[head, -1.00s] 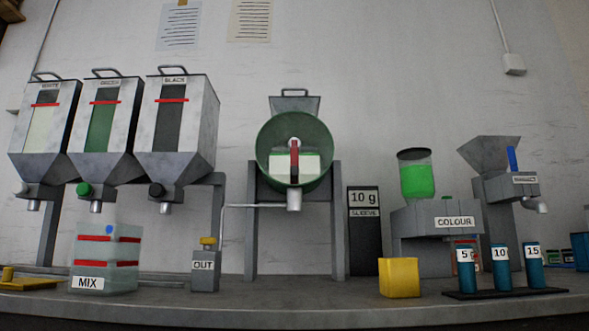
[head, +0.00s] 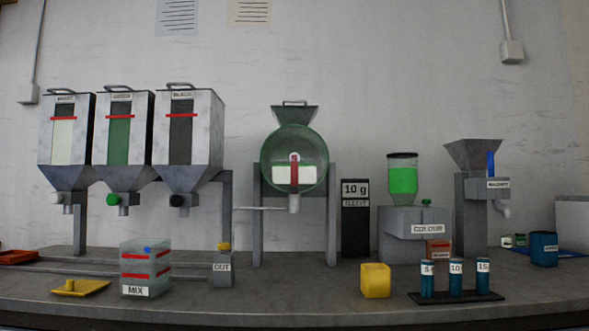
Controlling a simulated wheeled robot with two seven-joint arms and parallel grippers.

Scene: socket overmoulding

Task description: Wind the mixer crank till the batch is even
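The mixer (head: 310,142) stands at the middle of the bench in the head view, a round greenish see-through drum held between grey legs. Inside it a pale batch with green at its edges (head: 280,173) shows; how even it is cannot be told. A red upright bar (head: 294,169), which may be the crank, crosses the drum's front with a pale hub near its top. A spout (head: 294,204) hangs below. A thin rod (head: 258,209) runs left from the mixer towards the OUT block (head: 222,266). Neither gripper is in the picture.
Three hoppers (head: 187,148) stand at the left. The MIX container (head: 146,267) is front left beside a yellow tray (head: 80,288). A yellow cube (head: 376,281), the COLOUR unit (head: 414,222) and a dark rack (head: 457,298) of blue cups are right. Bench before the mixer is clear.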

